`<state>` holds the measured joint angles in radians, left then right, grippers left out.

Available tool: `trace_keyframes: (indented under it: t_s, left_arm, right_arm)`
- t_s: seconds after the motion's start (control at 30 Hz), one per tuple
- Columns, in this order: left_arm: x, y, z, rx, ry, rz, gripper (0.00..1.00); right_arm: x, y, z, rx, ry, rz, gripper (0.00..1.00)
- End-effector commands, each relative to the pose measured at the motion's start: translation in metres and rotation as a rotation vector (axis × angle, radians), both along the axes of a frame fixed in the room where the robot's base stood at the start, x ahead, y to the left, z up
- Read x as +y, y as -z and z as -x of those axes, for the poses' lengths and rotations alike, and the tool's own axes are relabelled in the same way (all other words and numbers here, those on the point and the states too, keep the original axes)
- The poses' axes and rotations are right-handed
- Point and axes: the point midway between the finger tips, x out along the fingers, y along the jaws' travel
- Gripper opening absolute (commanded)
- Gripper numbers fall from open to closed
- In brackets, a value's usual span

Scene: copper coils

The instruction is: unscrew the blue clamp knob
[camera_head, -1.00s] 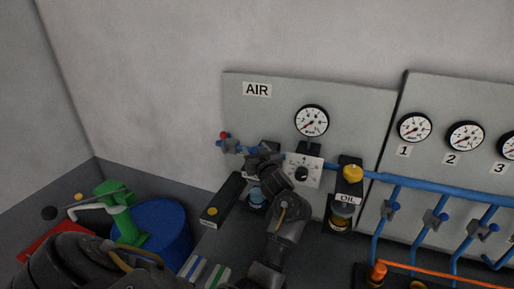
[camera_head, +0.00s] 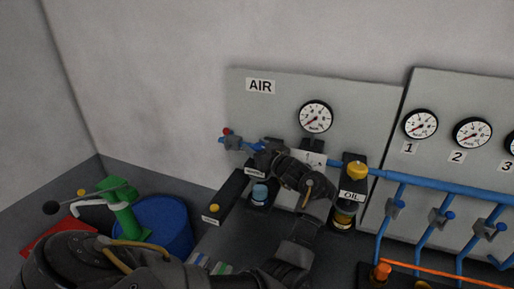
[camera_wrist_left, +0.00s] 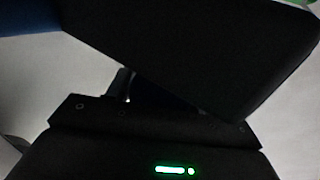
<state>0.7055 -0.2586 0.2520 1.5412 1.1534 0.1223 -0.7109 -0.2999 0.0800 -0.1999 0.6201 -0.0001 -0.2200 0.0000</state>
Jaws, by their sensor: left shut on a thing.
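My left gripper (camera_head: 264,154) is at the blue air pipe, in front of the grey AIR panel (camera_head: 350,95). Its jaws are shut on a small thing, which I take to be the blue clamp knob. The knob itself is hidden by the fingers and wrist. In the left wrist view, dark gripper parts (camera_wrist_left: 185,60) fill most of the picture and the held thing cannot be made out. My right gripper is not in view.
A valve (camera_head: 233,143) with a red tip sits left of the gripper. A blue drum (camera_head: 168,225) and green hand pump (camera_head: 122,210) stand at left.

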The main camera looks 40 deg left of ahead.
Motion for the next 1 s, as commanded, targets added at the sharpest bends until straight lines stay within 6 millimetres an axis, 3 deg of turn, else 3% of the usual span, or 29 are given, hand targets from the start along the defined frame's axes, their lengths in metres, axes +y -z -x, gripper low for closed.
trace_keyframes:
  t_s: [0.13, 0.17, 0.3, 0.67, 1.0]
  left_arm:
    - [0.001, -0.004, -0.001, -0.006, 0.002, -0.005, 0.29]
    - [0.001, -0.004, -0.001, -0.006, 0.002, -0.005, 0.56]
    - [0.001, -0.003, -0.001, -0.005, 0.002, -0.004, 0.74]
    - [0.000, -0.002, 0.000, -0.003, 0.019, -0.003, 0.74]
    - [0.000, -0.001, -0.004, 0.002, 0.328, -0.007, 0.74]
  right_arm:
    - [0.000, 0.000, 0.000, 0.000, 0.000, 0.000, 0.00]
    - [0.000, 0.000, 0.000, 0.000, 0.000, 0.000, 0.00]
    - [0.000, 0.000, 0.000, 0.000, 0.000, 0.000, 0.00]
    - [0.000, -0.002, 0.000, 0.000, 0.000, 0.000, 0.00]
    - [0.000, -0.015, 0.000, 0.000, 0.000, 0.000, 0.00]
